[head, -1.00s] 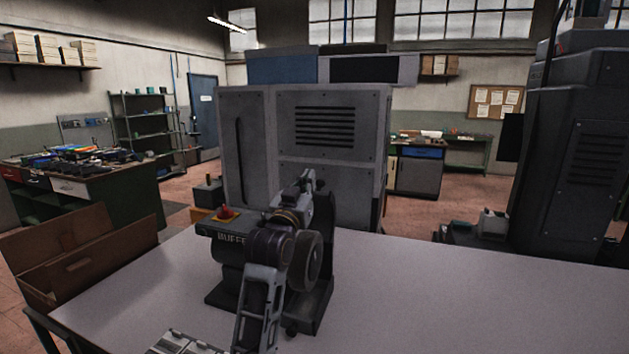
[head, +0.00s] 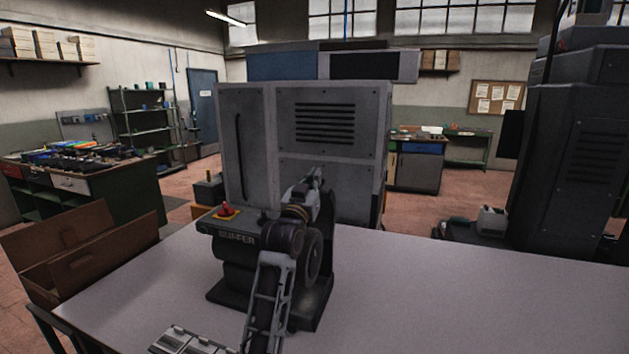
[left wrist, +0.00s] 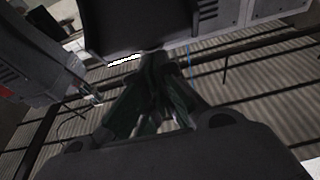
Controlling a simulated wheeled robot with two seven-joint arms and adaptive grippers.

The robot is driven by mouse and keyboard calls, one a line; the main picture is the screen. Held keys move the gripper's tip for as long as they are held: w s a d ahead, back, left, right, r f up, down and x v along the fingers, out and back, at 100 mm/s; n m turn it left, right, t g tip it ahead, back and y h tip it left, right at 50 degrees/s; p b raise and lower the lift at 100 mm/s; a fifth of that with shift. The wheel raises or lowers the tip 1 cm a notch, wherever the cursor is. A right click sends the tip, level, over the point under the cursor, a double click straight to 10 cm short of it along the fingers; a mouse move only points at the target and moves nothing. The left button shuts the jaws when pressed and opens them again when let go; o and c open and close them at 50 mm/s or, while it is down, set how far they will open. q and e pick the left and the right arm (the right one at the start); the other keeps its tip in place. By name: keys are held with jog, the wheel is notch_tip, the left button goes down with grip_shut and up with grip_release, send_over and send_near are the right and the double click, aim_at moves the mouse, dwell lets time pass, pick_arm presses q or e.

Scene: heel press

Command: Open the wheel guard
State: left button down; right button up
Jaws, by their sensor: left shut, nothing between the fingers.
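The buffer machine (head: 232,262), dark with a red button on a yellow plate (head: 226,212), stands on the table. Its round wheel (head: 314,258) shows at its right side, partly behind my left arm. A dark upright piece (head: 326,212), which looks like the wheel guard, rises above the wheel, mostly behind my arm. My left gripper (head: 317,174) is at the top of that piece, shut and empty. In the left wrist view, its fingers (left wrist: 157,62) close together just below a dark curved panel (left wrist: 130,32), likely the guard. Contact cannot be told. My right gripper is out of view.
A light table (head: 450,300) has wide free room to the right of the machine. A large grey cabinet (head: 330,125) stands behind it. A cardboard box (head: 100,255) sits at the left edge. Small grey parts (head: 188,340) lie at the front.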

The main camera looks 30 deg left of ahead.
pick_arm(q)
jog(key=shift+w, duration=0.15)
jog(key=shift+w+a+r+p, duration=0.2)
jog(key=shift+w+p, duration=0.2)
jog(key=shift+w, duration=0.2)
jog(key=w, duration=0.2)
jog(key=w+a+p, duration=0.1)
jog(key=w, duration=0.1)
jog(key=shift+w, duration=0.1)
jog(key=shift+w+a+f, duration=0.1)
jog(key=shift+w+a, duration=0.05)
jog(key=shift+w, duration=0.55)
jog(key=shift+p, duration=0.35)
